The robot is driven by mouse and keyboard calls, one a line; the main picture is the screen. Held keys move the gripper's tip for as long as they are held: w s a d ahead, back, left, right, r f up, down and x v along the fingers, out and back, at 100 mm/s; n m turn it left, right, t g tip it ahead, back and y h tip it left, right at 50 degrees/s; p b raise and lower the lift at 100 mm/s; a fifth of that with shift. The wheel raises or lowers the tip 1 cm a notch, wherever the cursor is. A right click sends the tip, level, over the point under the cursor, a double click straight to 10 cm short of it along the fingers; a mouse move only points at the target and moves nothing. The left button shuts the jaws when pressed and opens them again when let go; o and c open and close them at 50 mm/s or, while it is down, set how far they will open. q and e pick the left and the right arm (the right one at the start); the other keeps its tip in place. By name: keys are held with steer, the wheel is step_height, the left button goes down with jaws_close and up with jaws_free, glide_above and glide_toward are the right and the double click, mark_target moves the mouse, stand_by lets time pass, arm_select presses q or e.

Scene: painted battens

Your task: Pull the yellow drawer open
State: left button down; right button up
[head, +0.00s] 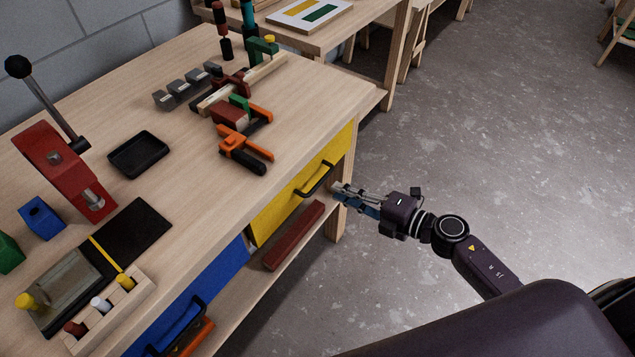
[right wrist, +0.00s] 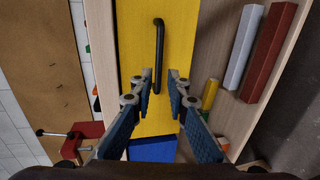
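The yellow drawer (head: 290,205) is in the front of the wooden workbench, on its right part, and looks closed. Its black bar handle (head: 315,179) stands out from the front. In the right wrist view the yellow drawer front (right wrist: 183,45) fills the middle, with the handle (right wrist: 159,50) running up and down. My right gripper (head: 338,190) is open and empty, just to the right of the handle in the head view. In the right wrist view its two fingertips (right wrist: 160,78) lie either side of the handle's lower end; I cannot tell the remaining distance. My left gripper is not in view.
A blue drawer (head: 190,300) is beside the yellow one. A dark red bar (head: 293,236) lies on the shelf below. Orange clamps (head: 243,150), a black tray (head: 139,154) and a red press (head: 65,170) stand on the bench top. The floor at right is clear.

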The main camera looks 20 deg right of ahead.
mark_target(319, 183)
steer(key=x, duration=0.7)
steer(key=shift+r+p, duration=0.15)
steer(key=shift+p, duration=0.15)
steer(key=shift+w+a, duration=0.15)
steer(key=shift+a, duration=0.05)
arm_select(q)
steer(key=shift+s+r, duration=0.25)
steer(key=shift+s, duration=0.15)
arm_select(e)
jaws_close()
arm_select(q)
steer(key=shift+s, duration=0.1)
